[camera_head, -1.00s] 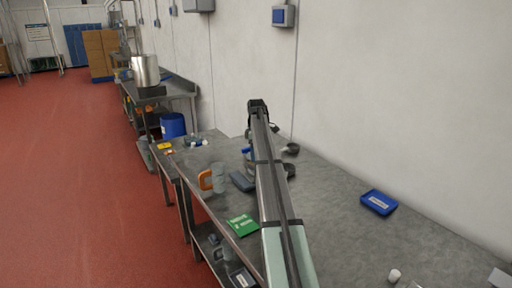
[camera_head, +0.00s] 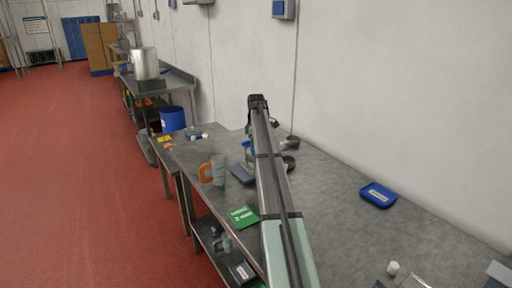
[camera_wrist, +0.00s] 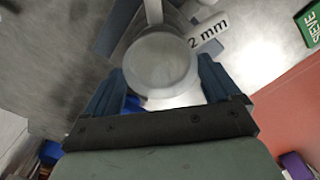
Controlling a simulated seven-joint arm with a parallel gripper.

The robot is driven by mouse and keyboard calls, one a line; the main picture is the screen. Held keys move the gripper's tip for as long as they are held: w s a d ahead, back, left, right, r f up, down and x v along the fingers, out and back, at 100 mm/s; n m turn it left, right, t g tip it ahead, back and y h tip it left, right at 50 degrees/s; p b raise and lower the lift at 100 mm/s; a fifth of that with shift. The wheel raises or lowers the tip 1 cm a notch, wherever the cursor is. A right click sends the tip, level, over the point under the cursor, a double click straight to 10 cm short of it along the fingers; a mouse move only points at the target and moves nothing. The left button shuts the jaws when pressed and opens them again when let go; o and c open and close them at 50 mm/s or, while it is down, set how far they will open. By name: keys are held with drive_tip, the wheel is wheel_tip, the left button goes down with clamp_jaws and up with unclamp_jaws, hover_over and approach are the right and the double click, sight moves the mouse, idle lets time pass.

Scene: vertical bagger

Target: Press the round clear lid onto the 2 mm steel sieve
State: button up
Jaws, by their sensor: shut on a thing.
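In the wrist view, my gripper (camera_wrist: 162,85) has its two dark blue fingers on either side of the round clear lid (camera_wrist: 160,62). It is shut on the lid, whose pale, frosted-looking disc faces the camera. A white label reading "2 mm" (camera_wrist: 208,32) shows just beyond the lid to the right. The body of the steel sieve is not clearly distinguishable; the lid covers part of that area. I cannot tell whether lid and sieve touch. In the head view, my arm hides the gripper and the lid.
A green card (camera_head: 242,216), a clear vessel with an orange part (camera_head: 214,171) and a dark grey block (camera_head: 243,175) lie left of my arm. Dark round items (camera_head: 290,160) stand close on its right. A blue tray (camera_head: 378,194) lies farther right, with bare bench between.

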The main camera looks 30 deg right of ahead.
drive_tip(key=shift+f, duration=0.6)
idle(1.1)
drive_tip(key=o, duration=0.8)
drive_tip(key=shift+c, duration=0.2)
drive_tip(key=shift+r, duration=0.1)
drive_tip(key=shift+r, duration=3.4)
drive_tip(key=shift+r, duration=0.1)
wheel_tip(320, 180, up, 14)
drive_tip(key=shift+f, duration=0.2)
